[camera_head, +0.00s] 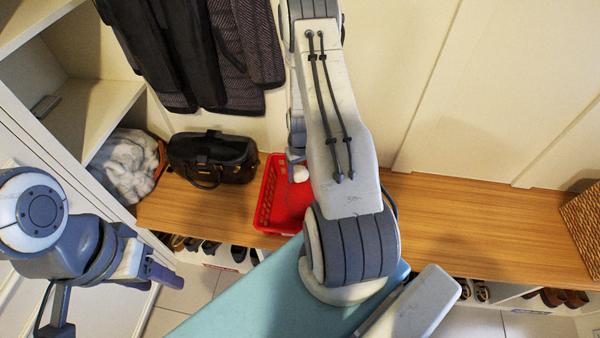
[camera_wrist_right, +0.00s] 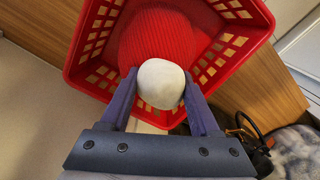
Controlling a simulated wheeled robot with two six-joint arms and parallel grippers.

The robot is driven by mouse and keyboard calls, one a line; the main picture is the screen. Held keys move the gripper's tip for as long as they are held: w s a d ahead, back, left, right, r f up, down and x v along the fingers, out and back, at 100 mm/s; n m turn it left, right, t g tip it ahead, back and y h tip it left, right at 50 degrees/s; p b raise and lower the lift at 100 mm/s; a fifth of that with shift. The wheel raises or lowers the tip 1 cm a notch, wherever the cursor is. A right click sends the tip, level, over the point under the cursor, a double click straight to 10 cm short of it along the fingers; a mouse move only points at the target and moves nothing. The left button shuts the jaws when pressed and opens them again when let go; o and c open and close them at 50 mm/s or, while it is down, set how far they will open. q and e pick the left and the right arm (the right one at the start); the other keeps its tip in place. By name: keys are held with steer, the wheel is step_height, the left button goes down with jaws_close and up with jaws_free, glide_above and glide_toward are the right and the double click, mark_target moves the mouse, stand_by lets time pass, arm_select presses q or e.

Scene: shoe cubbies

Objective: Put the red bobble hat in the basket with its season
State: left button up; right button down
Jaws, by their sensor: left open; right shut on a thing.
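The red bobble hat (camera_wrist_right: 157,38) has a red knitted body and a white bobble. My right gripper (camera_wrist_right: 159,86) is shut on the bobble. The hat is at the mouth of a red plastic basket (camera_wrist_right: 88,38); I cannot tell whether it touches the bottom. In the head view the red basket (camera_head: 266,206) stands on the wooden bench, and my right arm hides part of it. The white bobble (camera_head: 299,174) shows over it, beside my right gripper (camera_head: 296,160). My left gripper (camera_head: 160,272) is open and empty at the lower left, away from the bench.
A black bag (camera_head: 212,158) and a grey fluffy item (camera_head: 125,160) are left of the red basket. A wicker basket (camera_head: 583,228) stands at the bench's far right. The bench (camera_head: 470,222) between is clear. Dark coats (camera_head: 185,50) hang above, and shoes (camera_head: 210,247) sit below.

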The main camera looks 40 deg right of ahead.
steer(key=shift+f, duration=0.2)
steer(key=shift+f+b, duration=0.45)
steer(key=shift+f, duration=0.05)
steer(key=shift+c, duration=0.6)
jaws_free()
steer(key=shift+r+p, duration=0.3)
steer(key=shift+r, duration=0.05)
step_height(320, 180, up, 13)
steer(key=shift+f, duration=0.2)
